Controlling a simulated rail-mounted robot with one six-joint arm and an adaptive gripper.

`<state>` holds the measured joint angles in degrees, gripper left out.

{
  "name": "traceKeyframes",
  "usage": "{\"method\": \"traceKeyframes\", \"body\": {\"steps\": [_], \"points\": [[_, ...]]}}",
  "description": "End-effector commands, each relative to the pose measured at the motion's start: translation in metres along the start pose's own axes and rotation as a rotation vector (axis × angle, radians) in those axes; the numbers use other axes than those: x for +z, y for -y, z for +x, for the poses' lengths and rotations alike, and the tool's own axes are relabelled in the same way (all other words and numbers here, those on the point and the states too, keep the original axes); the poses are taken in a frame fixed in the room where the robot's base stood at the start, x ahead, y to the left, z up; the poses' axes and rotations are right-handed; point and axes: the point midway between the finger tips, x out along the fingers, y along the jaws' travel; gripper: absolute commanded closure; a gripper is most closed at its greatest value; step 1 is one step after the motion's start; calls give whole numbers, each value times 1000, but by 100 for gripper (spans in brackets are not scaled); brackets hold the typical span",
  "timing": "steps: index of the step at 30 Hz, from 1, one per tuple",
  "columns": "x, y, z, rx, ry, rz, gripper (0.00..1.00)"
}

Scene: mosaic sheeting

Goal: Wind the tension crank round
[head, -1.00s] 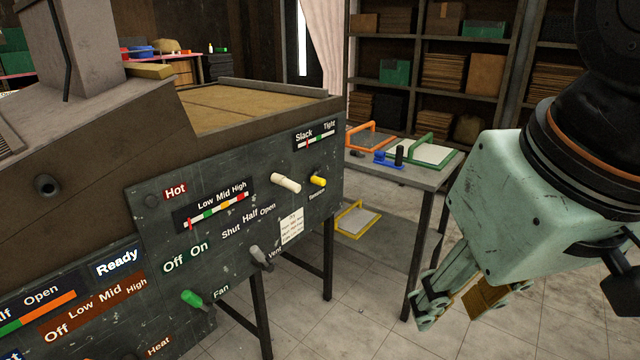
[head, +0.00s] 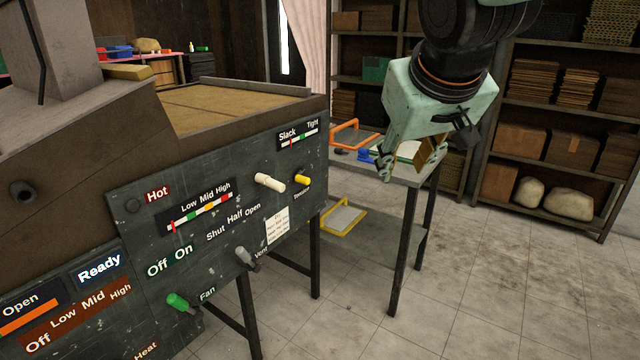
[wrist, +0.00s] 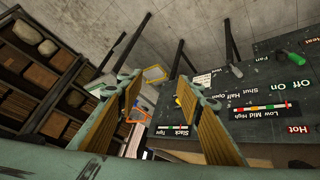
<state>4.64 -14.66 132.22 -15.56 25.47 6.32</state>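The tension crank shows as a yellow knob (head: 302,180) at the right end of the dark control panel (head: 150,220), above a "Tension" label. In the wrist view a small yellow piece (wrist: 178,100), probably the same knob, is partly hidden by a finger. The Slack–Tight gauge (head: 298,138) is above it, with a red mark towards the Slack side. My gripper (head: 408,164) is open and empty, pointing down to the right of the panel, apart from the crank. In the wrist view its two fingers (wrist: 157,95) stand well apart.
A grey vent lever (head: 247,258) and green fan lever (head: 180,302) are lower. A side table (head: 415,172) with framed screens stands behind my gripper. Shelves (head: 510,100) line the back. Floor at right is clear.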

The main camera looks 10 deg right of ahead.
Motion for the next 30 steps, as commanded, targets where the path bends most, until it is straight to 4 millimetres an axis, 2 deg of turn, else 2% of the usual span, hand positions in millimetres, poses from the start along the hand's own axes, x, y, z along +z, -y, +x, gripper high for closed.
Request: {"method": "traceKeyframes", "body": {"steps": [6, 15, 30], "points": [[-53, -13, 34, 17, -65, -20, 66], [-121, -26, 80, 26, -158, -55, 66], [-216, -36, 164, -1, -306, -119, 66]]}}
